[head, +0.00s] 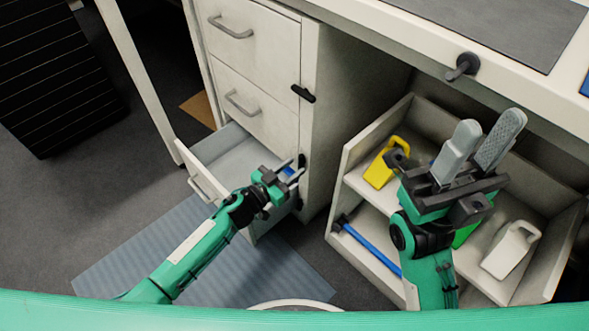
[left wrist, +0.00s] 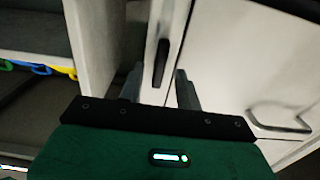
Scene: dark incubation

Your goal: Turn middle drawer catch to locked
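The drawer cabinet has a closed top drawer (head: 245,45), a closed middle drawer (head: 255,108) and a bottom drawer (head: 190,160) standing open. A dark catch (head: 302,160) sits on the cabinet edge beside the middle drawer, partly hidden by my gripper. My left gripper (head: 291,174) is close to it. In the left wrist view the dark catch (left wrist: 161,62) stands nearly upright, ahead of and between my two parted, empty fingers (left wrist: 160,88). Contact cannot be told. My right gripper (head: 478,148) is open and empty above the shelf box at the right.
Another dark catch (head: 303,94) lies sideways higher on the cabinet edge. An open shelf box (head: 345,165) holds a yellow item (head: 378,172), a white item (head: 508,250) and a blue bar (head: 370,250). The desk (head: 400,32) with a dark knob (head: 462,66) overhangs at the right.

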